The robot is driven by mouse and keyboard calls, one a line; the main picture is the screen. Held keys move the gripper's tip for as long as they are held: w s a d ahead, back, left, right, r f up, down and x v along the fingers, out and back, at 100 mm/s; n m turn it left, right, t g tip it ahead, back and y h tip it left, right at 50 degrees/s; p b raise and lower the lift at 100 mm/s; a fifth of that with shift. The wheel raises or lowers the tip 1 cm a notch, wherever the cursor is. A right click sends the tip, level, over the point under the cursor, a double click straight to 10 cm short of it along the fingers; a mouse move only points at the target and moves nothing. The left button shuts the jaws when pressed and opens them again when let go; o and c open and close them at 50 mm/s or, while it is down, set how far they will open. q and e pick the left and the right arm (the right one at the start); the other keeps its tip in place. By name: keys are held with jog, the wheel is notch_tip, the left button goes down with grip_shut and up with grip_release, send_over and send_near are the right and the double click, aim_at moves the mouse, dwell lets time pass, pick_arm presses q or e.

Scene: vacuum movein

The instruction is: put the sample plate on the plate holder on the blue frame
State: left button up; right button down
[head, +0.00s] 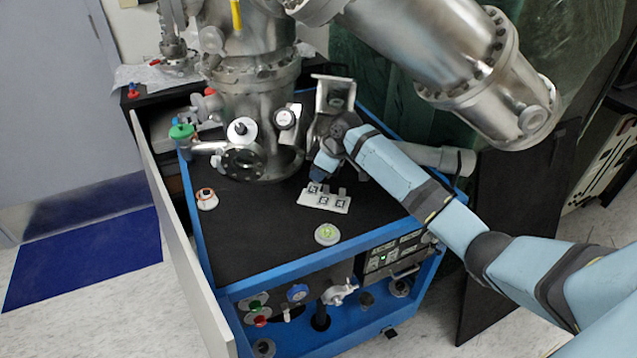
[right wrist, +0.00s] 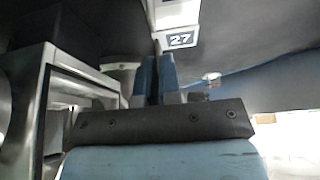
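The plate holder (head: 312,200) is a pale slab with black-and-white tags, lying on the black top of the blue frame (head: 262,284). My right gripper (head: 318,178) points down at the holder's left end. In the right wrist view its two blue fingers (right wrist: 157,68) are close together, with a thin pale edge between their tips. That edge joins a white piece tagged 27, which looks like the sample plate (right wrist: 166,17). A tag at the fingertips shows in the head view too. Whether the plate touches the holder is hard to tell. My left gripper is out of view.
A steel vacuum chamber (head: 262,105) with valves stands behind and left of the holder. A metal bracket (head: 335,90) rises close behind my right gripper. A round white fitting with a green centre (head: 327,234) sits in front. The black top is clear at the front left.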

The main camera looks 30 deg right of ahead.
notch_tip(320, 180, down, 3)
jog(key=shift+r, duration=0.1)
jog(key=c, duration=1.3)
grip_release()
pick_arm(q)
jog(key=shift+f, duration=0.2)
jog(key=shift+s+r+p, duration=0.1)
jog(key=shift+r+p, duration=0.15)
jog(key=shift+p, duration=0.4)
pick_arm(e)
jog(key=v, duration=1.2)
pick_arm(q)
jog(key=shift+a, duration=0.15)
